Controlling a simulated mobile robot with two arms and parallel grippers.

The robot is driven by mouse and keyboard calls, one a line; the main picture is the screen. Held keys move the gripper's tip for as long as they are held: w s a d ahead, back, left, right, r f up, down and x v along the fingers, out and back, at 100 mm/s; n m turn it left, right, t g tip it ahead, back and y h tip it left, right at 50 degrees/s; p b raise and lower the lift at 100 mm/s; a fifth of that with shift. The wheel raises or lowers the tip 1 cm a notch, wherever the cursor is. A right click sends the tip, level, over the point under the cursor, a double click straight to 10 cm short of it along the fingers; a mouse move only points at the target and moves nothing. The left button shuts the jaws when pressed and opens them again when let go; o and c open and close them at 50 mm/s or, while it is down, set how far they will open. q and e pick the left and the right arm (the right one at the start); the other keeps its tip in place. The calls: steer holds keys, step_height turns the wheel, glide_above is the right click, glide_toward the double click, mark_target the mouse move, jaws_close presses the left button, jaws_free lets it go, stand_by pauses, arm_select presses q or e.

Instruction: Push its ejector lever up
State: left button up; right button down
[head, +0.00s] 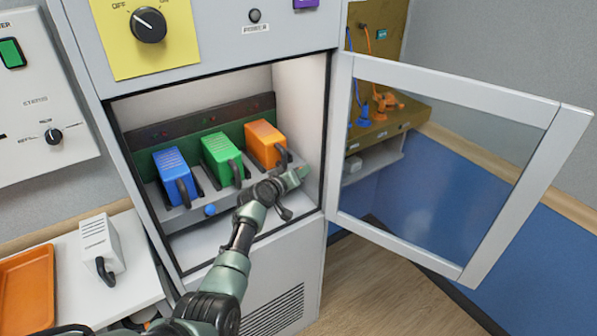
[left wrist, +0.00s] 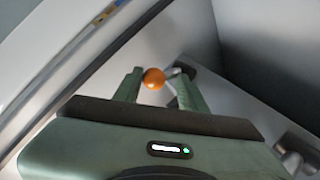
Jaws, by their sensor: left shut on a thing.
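Three modules sit side by side in the open cabinet in the head view: blue (head: 172,168), green (head: 222,158) and orange (head: 265,143), each with a dark handle. A blue ball knob (head: 210,210) shows below the blue module. My left gripper (head: 297,178) is at the right end of the shelf, in front of and below the orange module. In the left wrist view, an orange ball knob (left wrist: 153,79) of an ejector lever lies between the fingers of my left gripper (left wrist: 160,88), which is shut on it. The head view hides this knob behind the gripper. My right gripper is not in view.
The glass door (head: 450,150) stands open to the right. The cabinet's right side wall (head: 300,110) is close to the gripper. A white module (head: 100,245) and an orange tray (head: 27,290) lie on the left side table. A rotary switch (head: 148,25) is above the opening.

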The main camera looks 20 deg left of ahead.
arm_select(q)
steer(key=shift+r, duration=0.2)
jaws_close()
steer(key=o, duration=1.3)
jaws_free()
steer(key=shift+o, duration=0.2)
steer(key=shift+d, duration=0.1)
steer(key=shift+f, duration=0.2)
steer(key=s+f+m+t+y+b, duration=0.1)
steer(key=s+f+m+t+b, duration=0.3)
steer(key=s+b, duration=0.7)
steer(key=s+d+f+m+g, duration=0.1)
steer(key=s+f+g, duration=0.2)
steer(key=f, duration=0.8)
steer(key=s+d+f+m+g, duration=0.1)
steer(key=s+f+m+g, duration=0.1)
steer(key=s+f+g, duration=0.2)
steer(key=s+f, duration=0.3)
steer(key=f, duration=0.5)
steer(key=shift+d+h, duration=0.4)
